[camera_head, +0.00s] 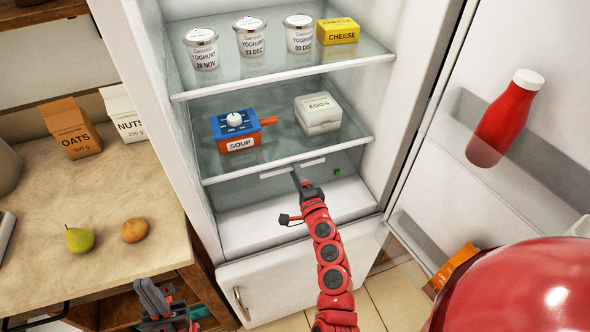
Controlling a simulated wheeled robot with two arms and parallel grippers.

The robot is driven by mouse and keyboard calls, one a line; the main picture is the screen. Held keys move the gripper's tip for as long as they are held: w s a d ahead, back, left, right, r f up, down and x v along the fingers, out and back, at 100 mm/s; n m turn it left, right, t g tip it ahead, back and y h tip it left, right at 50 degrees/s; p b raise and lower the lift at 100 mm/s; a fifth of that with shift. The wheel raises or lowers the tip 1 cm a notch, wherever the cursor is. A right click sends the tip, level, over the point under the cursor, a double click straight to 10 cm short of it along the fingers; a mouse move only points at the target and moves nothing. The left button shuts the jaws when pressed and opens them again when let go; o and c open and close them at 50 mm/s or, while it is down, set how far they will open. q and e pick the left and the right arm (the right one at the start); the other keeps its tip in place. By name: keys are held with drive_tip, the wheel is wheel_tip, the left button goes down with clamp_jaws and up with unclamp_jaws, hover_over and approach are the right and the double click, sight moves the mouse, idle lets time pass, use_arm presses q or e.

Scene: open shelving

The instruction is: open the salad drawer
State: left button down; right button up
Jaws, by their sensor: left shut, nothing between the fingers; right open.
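The fridge stands open. A pale handle bar (312,163), which looks like the salad drawer's, runs just under the lower glass shelf. The drawer's clear front is hard to make out against the white interior, and a small green thing (337,171) shows beside the bar. My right gripper (297,172) is open, with its fingertips at the middle of the bar and hiding part of it. I cannot tell whether they touch it. My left gripper (160,298) is shut and empty, low in front of the counter, away from the fridge.
The lower shelf (235,174) holds a soup box (238,130) and eggs (318,112). Yoghurts (251,37) and cheese (338,31) stand above. The open fridge door (500,45) with a red bottle (505,118) is at right. The counter (110,195) at left bears a pear (80,240).

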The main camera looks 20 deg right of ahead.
drive_tip(key=shift+w, duration=0.2)
clamp_jaws()
idle(1.4)
